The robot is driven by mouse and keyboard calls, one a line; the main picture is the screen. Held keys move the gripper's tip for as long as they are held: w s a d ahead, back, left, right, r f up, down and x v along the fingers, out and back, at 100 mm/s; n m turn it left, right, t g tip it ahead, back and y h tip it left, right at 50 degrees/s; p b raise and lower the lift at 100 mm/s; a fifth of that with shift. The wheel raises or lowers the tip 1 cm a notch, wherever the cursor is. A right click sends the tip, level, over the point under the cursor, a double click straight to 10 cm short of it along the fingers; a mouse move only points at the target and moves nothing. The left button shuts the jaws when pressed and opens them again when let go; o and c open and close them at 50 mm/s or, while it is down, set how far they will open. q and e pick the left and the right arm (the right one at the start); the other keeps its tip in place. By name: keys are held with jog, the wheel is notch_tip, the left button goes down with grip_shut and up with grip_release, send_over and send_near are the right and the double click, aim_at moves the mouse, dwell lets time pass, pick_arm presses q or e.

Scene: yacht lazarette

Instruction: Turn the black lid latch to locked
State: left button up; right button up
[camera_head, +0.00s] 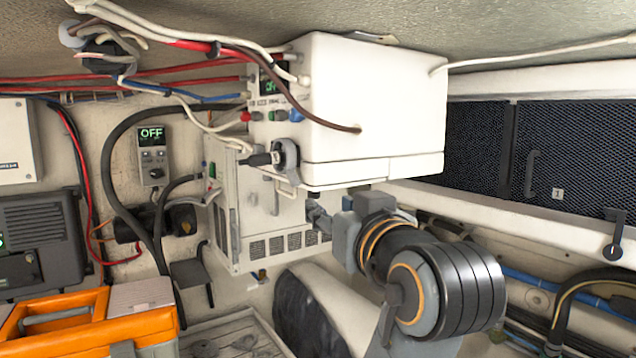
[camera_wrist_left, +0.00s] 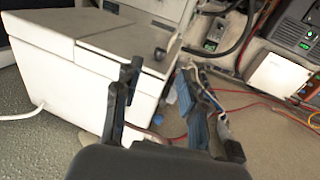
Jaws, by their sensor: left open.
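A black handle (camera_head: 258,159) on a round grey mount sticks out from the front of the white box (camera_head: 375,110), near its lower seam. A dark knob (camera_wrist_left: 160,54) shows on the white box (camera_wrist_left: 120,60) in the left wrist view. Another black latch (camera_head: 615,238), a lever on a round base, sits on the white ledge at far right. Which of these is the lid latch I cannot tell for sure. My left gripper (camera_head: 316,213) is below the box, partly hidden by its wrist. In the wrist view its fingers (camera_wrist_left: 160,88) are apart and empty, short of the knob.
Red, white and brown cables (camera_head: 190,75) hang around the box. A grey vented unit (camera_head: 270,220) stands behind my gripper. An orange toolbox (camera_head: 85,320) is at lower left. Mesh doors (camera_head: 555,155) line the right side. The ceiling is close above the box.

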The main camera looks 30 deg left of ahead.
aim_at(316, 196)
pick_arm(q)
jog(key=p+x, duration=0.2)
jog(key=x, duration=0.4)
jog(key=shift+a+r, duration=0.15)
jog(key=shift+w+a+p, duration=0.4)
jog(key=shift+w+a, duration=0.05)
grip_shut()
